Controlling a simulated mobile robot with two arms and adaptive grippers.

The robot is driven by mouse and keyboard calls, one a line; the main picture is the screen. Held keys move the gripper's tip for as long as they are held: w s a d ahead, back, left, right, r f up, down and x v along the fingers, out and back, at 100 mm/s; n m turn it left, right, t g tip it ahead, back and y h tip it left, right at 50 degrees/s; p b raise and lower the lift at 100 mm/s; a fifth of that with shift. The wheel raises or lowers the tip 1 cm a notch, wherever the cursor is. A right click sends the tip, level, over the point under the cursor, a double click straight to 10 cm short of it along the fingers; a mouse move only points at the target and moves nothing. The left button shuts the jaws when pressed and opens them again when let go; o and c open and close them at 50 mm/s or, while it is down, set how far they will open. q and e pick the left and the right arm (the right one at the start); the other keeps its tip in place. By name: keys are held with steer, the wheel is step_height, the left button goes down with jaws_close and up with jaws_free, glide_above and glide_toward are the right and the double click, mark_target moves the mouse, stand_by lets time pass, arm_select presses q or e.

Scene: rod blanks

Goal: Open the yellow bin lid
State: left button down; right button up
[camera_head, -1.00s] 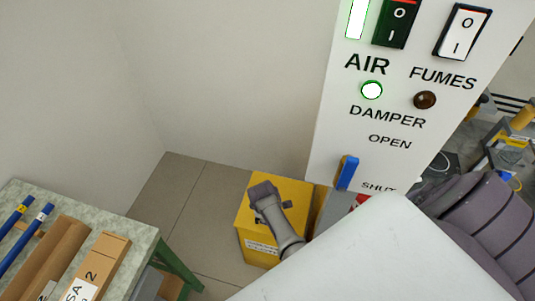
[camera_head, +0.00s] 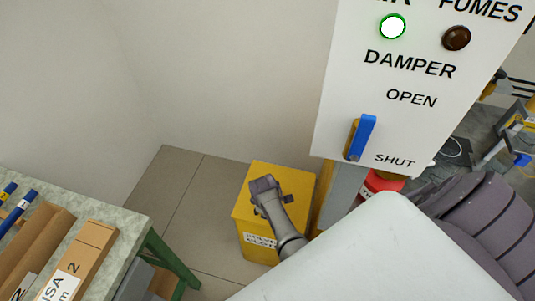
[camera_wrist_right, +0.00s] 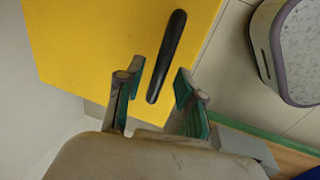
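The yellow bin (camera_head: 262,248) stands on the floor below the control panel, with a label on its front. Its flat yellow lid (camera_head: 302,181) looks closed. My right gripper (camera_head: 266,190) is over the lid in the head view. In the right wrist view the lid (camera_wrist_right: 85,40) fills the upper left and carries a long black handle (camera_wrist_right: 167,57). There my right gripper (camera_wrist_right: 159,76) is open, with the near end of the handle between its green-padded fingers and gaps on both sides. How high the fingertips are above the lid is unclear. My left gripper is not in view.
A white panel (camera_head: 420,120) with a blue damper lever (camera_head: 361,137) hangs to the bin's right, on a grey post (camera_head: 341,195). A bench (camera_head: 118,215) with rods and boxes stands at left. Bare floor (camera_head: 205,205) lies between bench and bin.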

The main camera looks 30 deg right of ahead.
jaws_close()
